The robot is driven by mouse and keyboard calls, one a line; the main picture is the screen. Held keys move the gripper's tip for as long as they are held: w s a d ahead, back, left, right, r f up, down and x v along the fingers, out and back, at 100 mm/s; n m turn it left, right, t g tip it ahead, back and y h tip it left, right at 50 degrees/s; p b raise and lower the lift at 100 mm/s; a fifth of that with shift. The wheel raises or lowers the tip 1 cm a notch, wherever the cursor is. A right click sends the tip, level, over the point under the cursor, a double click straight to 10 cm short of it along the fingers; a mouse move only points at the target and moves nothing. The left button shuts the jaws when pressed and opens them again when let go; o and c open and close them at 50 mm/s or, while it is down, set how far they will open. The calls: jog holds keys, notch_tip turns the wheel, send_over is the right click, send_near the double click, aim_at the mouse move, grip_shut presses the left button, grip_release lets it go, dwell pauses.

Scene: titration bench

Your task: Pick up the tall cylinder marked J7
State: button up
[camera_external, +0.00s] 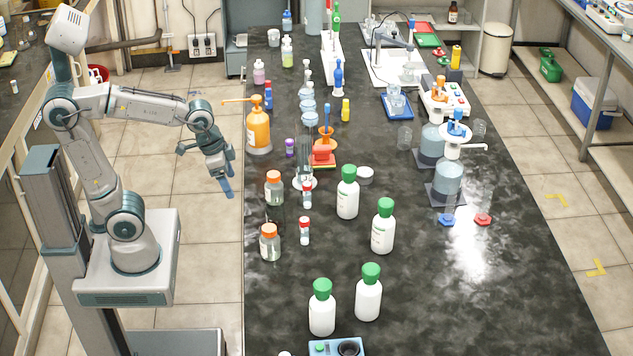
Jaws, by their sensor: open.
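A tall clear glass cylinder (304,160) stands upright on a pale round foot on the dark bench, left of the middle. No J7 mark can be read on it, so I cannot tell that it is the named one. Clear cylinders with a blue foot (447,219) and a red foot (483,218) stand at the right; their marks are unreadable too. My gripper (227,188) is open and empty, pointing down beside the bench's left edge, left of the tall glass cylinder and apart from it.
An orange pump bottle (259,132), a purple-capped vial (290,148), an orange-capped jar (274,188) and a red-capped vial (307,194) crowd the tall glass cylinder. A red stand (323,156) and a green-capped white bottle (347,198) are to its right. The right front bench is clear.

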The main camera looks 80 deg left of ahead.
jog(key=w+a+r, duration=0.5)
jog(key=w+a, duration=0.1)
jog(key=w, duration=0.1)
jog(key=t+p, duration=0.1)
jog(key=p, duration=0.2)
send_near(306, 127)
jog(key=s+a+r, duration=0.1)
jog(key=s+a, duration=0.1)
jog(key=shift+w+a+p+x, duration=0.15)
jog(key=shift+p+x, duration=0.4)
jog(key=shift+x, duration=1.65)
jog(key=shift+w+a+p+x, duration=0.2)
jog(key=shift+p+x, duration=0.4)
jog(key=shift+x, duration=1.65)
jog(key=shift+w+a+p+x, duration=0.15)
jog(key=shift+p+x, duration=0.4)
jog(key=shift+x, duration=1.65)
jog(key=shift+d+r, duration=0.1)
jog(key=shift+r, duration=0.1)
jog(key=shift+c, duration=0.2)
grip_shut()
